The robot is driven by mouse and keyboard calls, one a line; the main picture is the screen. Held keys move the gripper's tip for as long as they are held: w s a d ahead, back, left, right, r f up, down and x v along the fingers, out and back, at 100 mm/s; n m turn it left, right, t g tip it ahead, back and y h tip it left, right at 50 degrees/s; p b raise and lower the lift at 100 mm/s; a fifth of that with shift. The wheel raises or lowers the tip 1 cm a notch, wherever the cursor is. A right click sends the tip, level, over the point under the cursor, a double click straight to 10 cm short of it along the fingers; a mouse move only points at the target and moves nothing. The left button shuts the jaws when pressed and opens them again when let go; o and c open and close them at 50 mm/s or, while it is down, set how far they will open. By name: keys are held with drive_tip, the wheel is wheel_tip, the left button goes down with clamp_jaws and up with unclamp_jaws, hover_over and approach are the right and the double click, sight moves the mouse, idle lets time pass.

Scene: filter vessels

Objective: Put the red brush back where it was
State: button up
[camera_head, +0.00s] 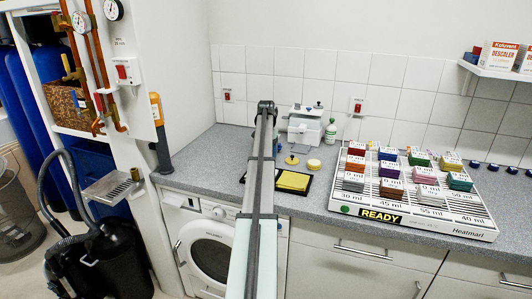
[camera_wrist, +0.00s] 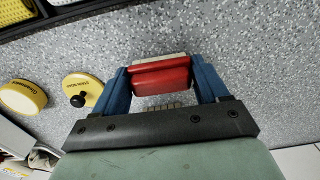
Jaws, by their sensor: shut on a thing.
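The red brush (camera_wrist: 162,75) is a red block with a pale strip along its far edge. It sits between the two blue fingers of my gripper (camera_wrist: 163,78) in the wrist view, and the fingers are shut on its ends. Speckled grey worktop lies beneath it; I cannot tell whether the brush touches it. In the head view my arm covers the middle of the scene, and the brush cannot be made out there. No marked place for the brush can be made out.
Two round yellow items, one with a black knob (camera_wrist: 82,90), lie left of my gripper on the worktop (camera_head: 200,160). A dark tray (camera_head: 274,186) holding a yellow pad, a white machine (camera_head: 304,124) and a green-labelled bottle (camera_head: 330,131) are nearby. A heating rack (camera_head: 420,222) with coloured blocks stands right.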

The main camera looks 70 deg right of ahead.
drive_tip(key=shift+f, duration=0.1)
drive_tip(key=o, duration=1)
wheel_tip(320, 180, up, 12)
drive_tip(key=shift+r, duration=0.15)
idle(0.4)
